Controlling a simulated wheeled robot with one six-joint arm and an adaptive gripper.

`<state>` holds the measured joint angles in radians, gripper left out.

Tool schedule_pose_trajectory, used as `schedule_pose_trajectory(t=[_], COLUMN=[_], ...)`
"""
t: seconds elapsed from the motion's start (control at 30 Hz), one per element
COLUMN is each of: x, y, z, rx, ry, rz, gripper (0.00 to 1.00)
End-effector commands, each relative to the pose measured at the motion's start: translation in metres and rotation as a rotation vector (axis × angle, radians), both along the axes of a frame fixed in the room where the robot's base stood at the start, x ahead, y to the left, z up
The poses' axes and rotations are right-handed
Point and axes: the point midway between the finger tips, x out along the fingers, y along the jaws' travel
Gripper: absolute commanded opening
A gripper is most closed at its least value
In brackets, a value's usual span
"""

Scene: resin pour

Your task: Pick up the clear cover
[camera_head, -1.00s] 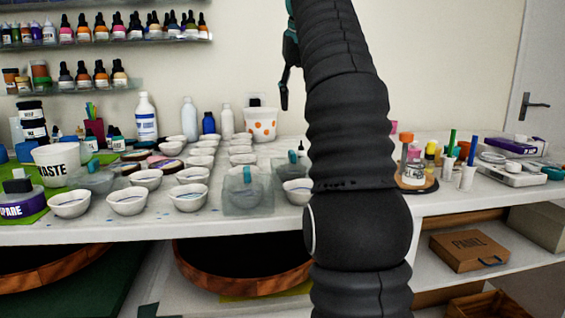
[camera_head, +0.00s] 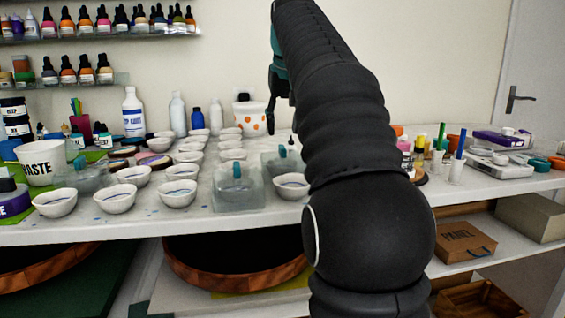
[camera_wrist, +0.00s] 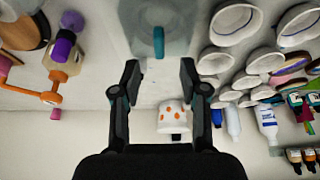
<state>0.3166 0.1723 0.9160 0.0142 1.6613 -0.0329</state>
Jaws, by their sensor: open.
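Clear covers with teal handles stand on the white table. One clear cover (camera_head: 236,194) is at the front middle, a second (camera_head: 272,168) is just behind it to the right, partly hidden by my arm, and a third (camera_head: 92,180) is at the left. In the wrist view a clear cover (camera_wrist: 180,38) with an upright teal handle lies ahead of my fingertips, centred on the gap. I cannot tell for sure which one it is. My gripper (camera_wrist: 160,78) is open and empty, apart from the handle. In the head view it is mostly hidden behind my arm.
Several white bowls (camera_head: 178,194) stand in rows left of the covers. An orange-dotted cup (camera_head: 249,118) and bottles (camera_head: 134,112) stand behind, near the wall. A wooden round stand (camera_wrist: 24,36) with coloured items is on the other side. Shelves of small bottles hang at the upper left.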

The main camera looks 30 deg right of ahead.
Motion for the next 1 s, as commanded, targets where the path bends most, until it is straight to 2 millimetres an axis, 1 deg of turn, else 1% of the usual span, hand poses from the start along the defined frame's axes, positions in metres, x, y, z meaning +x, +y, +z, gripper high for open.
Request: schedule_pose_trajectory(t=[0.2,0.27,0.4,0.53,0.63,0.87,0.9,0.97,1.0], x=[0.004,0.006,0.012,0.018,0.020,0.020,0.020,0.020,0.020], y=[-0.002,-0.002,-0.005,-0.007,-0.007,-0.007,-0.007,-0.007,-0.007], z=[-0.011,-0.017,-0.036,-0.049,-0.053,-0.054,-0.054,-0.054,-0.054], rx=[0.000,0.001,0.001,0.001,0.000,0.000,0.000,0.000,0.000], ry=[0.000,0.002,0.002,0.002,-0.001,-0.001,-0.001,-0.001,-0.001], rz=[-0.001,-0.001,-0.001,-0.001,-0.001,-0.001,-0.001,-0.001,-0.001], gripper=[0.44,0.44,0.44,0.44,0.44,0.44,0.34,0.19,0.09])
